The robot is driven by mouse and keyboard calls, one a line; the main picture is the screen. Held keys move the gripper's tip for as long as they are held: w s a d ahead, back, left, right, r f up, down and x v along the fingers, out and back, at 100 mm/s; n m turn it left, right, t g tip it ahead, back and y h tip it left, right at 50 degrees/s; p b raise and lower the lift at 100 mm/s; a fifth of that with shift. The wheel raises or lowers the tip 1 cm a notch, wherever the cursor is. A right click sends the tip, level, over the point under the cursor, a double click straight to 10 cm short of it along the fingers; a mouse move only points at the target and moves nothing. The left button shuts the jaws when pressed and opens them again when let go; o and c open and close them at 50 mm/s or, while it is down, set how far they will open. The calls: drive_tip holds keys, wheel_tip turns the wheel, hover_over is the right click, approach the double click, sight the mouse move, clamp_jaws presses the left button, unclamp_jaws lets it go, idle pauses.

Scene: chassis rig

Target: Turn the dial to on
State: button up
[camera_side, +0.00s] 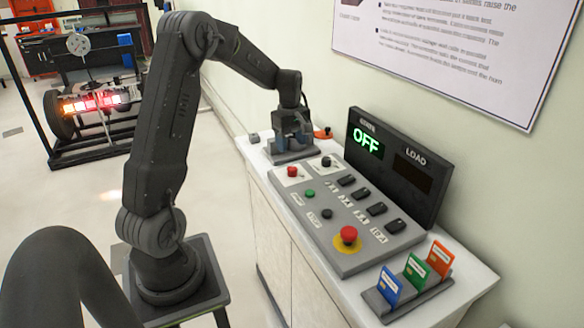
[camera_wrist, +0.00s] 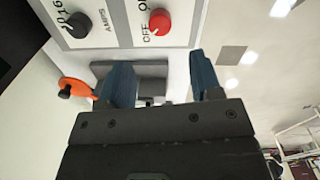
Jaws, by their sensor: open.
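The dial is a red round knob (camera_side: 292,171) on a white plate at the far left of the grey control panel (camera_side: 365,250). In the wrist view the red dial (camera_wrist: 160,22) sits near the top edge, with OFF and ON printed beside it. I cannot clearly tell which label it points at. My gripper (camera_side: 292,132) hangs over the far end of the counter, beyond the dial. In the wrist view its blue fingers (camera_wrist: 162,82) are apart with nothing held between them, and the dial lies ahead of them, not touched.
A black knob marked AMPS (camera_wrist: 78,25) is beside the dial. A red emergency button (camera_side: 348,236), black switches (camera_side: 377,209) and coloured cards (camera_side: 415,270) are nearer. An orange part (camera_wrist: 77,88) lies beside my gripper.

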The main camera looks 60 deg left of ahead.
sight(292, 168)
wheel_tip(292, 168, down, 9)
drive_tip(key=shift+w+f, duration=0.1)
drive_tip(key=shift+c, duration=0.2)
drive_tip(key=c, duration=0.9)
